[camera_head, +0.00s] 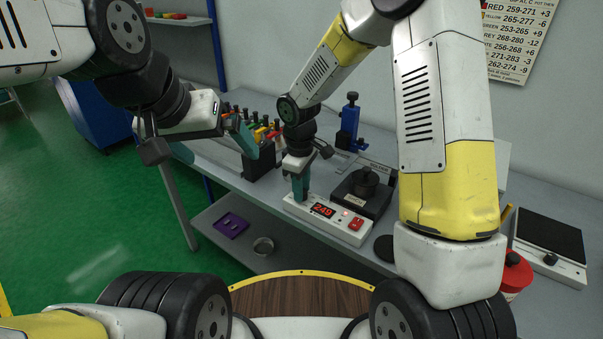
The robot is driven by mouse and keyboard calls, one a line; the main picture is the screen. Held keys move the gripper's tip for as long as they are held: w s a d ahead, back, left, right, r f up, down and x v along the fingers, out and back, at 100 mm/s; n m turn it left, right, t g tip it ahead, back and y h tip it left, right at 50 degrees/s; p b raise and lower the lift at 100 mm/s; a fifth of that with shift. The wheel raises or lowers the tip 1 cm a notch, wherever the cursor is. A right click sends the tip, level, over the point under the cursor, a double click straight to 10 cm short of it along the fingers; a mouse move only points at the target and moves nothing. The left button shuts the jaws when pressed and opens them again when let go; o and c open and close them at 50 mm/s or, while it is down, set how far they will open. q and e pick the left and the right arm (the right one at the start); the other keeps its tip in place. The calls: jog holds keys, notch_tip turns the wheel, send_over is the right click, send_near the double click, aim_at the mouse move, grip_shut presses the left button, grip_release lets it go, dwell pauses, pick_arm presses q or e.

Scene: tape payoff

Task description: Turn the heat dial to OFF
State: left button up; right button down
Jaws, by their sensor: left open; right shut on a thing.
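A white control box (345,231) sits at the front edge of the grey bench. It has a red display (323,209) reading 249, a small lit red light and a red switch (356,224). My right gripper (300,196) points down onto the left end of this box. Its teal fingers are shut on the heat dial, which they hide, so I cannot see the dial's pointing. My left gripper (240,136) is open and empty, in the air to the left, in front of the tool rack.
A black unit with a round knob (364,183) stands just behind the box. A black tool rack (259,162) and a blue stand (349,122) are further back. A scale (548,246) and red-lidded tub (515,271) are at right. A purple piece (231,225) lies on the lower shelf.

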jog(key=shift+w+r, duration=0.1)
dwell(0.4)
jog(key=c, duration=1.1)
grip_release()
jog(key=shift+s+a+r, duration=0.1)
jog(key=shift+s+r, duration=0.05)
jog(key=shift+r, duration=1.8)
jog(key=shift+s+r, duration=0.1)
jog(key=shift+r, duration=1.8)
jog(key=s+d+r+m+t+y, duration=0.1)
jog(key=s+d+r+m+t, duration=0.2)
jog(key=s+d+r+m, duration=0.6)
jog(key=s+d+r+m+t, duration=0.1)
jog(key=s+r, duration=0.1)
jog(key=s, duration=0.1)
jog(key=s+d+r+m+y, duration=0.1)
jog(key=s+d+r, duration=0.1)
jog(key=s+r, duration=0.1)
jog(key=s+d+r+m+t, duration=0.1)
jog(key=s+d+r, duration=0.1)
jog(key=s, duration=0.2)
jog(key=shift+d+r+t, duration=0.2)
jog(key=shift+r+t, duration=0.1)
